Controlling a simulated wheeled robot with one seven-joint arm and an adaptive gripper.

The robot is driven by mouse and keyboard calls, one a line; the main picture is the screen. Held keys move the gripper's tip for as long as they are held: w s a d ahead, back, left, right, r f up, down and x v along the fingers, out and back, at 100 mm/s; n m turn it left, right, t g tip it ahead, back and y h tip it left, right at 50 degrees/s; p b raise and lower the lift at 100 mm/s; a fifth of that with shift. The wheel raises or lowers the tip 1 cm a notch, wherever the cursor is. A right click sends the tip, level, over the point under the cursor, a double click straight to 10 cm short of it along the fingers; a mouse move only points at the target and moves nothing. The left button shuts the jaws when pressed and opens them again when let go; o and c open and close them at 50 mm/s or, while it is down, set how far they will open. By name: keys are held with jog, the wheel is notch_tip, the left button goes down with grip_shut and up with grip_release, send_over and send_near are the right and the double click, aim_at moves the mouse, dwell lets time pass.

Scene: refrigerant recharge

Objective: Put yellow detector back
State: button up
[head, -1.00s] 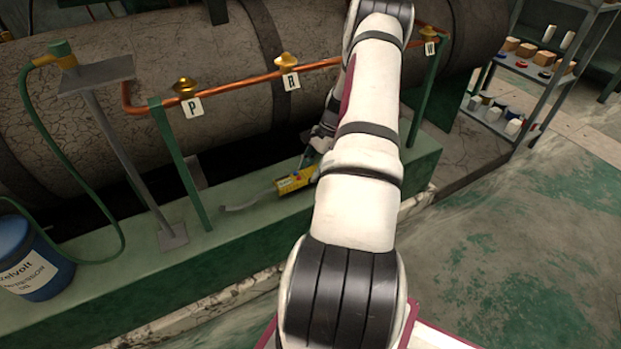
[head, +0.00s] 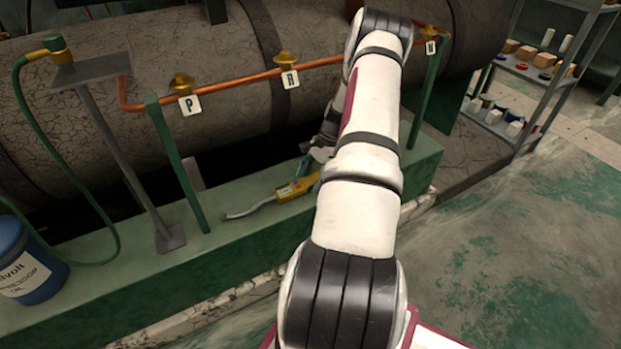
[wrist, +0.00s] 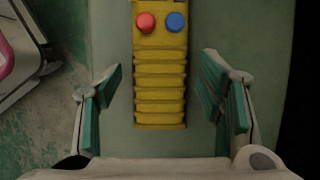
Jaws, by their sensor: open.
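The yellow detector (head: 297,188) lies on the green ledge (head: 235,232) below the copper pipe, with its grey curved probe pointing left. In the wrist view the detector's ribbed yellow handle (wrist: 160,95) shows, with a red and a blue button at its upper end. My gripper (wrist: 160,92) is open, with one green-padded finger on each side of the handle and a gap on both sides. In the head view my gripper (head: 308,165) is at the detector, partly hidden by my arm.
The copper pipe (head: 235,83) with P and R tags runs above the ledge before a large cracked tank. A grey stand (head: 120,150) and a blue drum (head: 28,270) are at left. A shelf (head: 520,80) stands at back right. The floor at right is clear.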

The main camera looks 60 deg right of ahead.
jog(key=p+v, duration=0.1)
jog(key=v, duration=0.3)
jog(key=p+v, duration=0.1)
jog(key=v, duration=0.1)
jog(key=shift+s+d+f+p, duration=0.15)
jog(key=shift+s+d+p, duration=0.1)
jog(key=shift+d+p, duration=0.05)
jog(key=s+d, duration=0.2)
jog(key=d, duration=0.1)
jog(key=s+d+p, duration=0.1)
jog(key=d, duration=0.2)
jog(key=s+d, duration=0.2)
jog(key=d, duration=0.1)
jog(key=shift+s+d+f+p, duration=0.2)
jog(key=shift+s+p, duration=0.1)
jog(key=shift+p, duration=0.1)
